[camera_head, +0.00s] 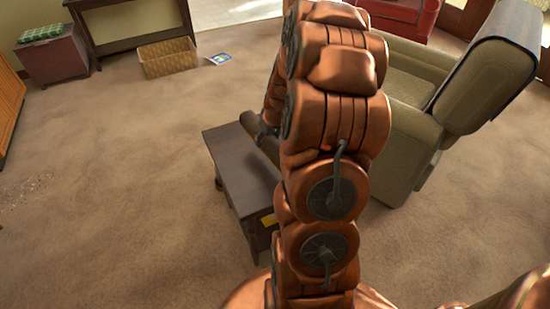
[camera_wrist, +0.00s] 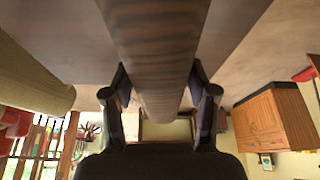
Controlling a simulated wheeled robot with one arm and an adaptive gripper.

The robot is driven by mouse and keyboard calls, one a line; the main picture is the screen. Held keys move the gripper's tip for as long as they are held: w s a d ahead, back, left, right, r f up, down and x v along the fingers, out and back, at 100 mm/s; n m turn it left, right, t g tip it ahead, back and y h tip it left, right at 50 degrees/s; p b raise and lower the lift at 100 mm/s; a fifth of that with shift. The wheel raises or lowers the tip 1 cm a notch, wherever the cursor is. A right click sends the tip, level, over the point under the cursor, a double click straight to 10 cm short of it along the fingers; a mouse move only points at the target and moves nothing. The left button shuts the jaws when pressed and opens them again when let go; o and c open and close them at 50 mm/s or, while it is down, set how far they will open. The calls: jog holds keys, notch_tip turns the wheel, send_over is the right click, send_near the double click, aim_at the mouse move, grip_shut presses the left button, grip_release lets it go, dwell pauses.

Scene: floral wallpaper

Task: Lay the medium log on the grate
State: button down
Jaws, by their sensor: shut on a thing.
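My gripper (camera_wrist: 158,82) is shut on a thick brown log (camera_wrist: 155,45) in the wrist view, with one dark finger on each side of it. The log runs from between the fingers to the top edge of that view. In the head view a short brown part of the log (camera_head: 269,148) shows beside my arm, over the far end of a dark wooden table (camera_head: 238,165). My arm hides most of the log and the gripper there. I cannot tell whether the log touches the tabletop. I cannot make out a grate in either view.
A green-brown armchair (camera_head: 406,125) stands close to the right of my arm. Open carpet lies left.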

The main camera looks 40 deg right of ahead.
jog(key=shift+m, duration=0.6)
jog(key=s+d+f+b, duration=0.1)
jog(key=s+d+b, duration=0.1)
jog(key=s+d, duration=0.2)
jog(key=s+d+f+b, duration=0.1)
jog(key=s+d+b, duration=0.1)
jog(key=s+d, duration=0.2)
jog(key=s+d+f+b, duration=0.1)
jog(key=s+d+b, duration=0.1)
jog(key=s+d, duration=0.1)
jog(key=shift+s+d+f+b, duration=0.15)
jog(key=shift+s+d+b, duration=0.15)
jog(key=shift+s+d, duration=0.15)
jog(key=shift+h, duration=0.3)
jog(key=w+a, duration=0.1)
jog(key=w, duration=0.4)
jog(key=w+a+f+b, duration=0.1)
jog(key=w+a, duration=0.1)
jog(key=w, duration=0.3)
jog(key=w+a, duration=0.2)
jog(key=w, duration=0.3)
jog(key=shift+f, duration=0.15)
jog(key=shift+f+b, duration=0.55)
jog(key=shift+f, duration=1.2)
jog(key=shift+f, duration=0.1)
jog(key=shift+c, duration=1.6)
grip_release()
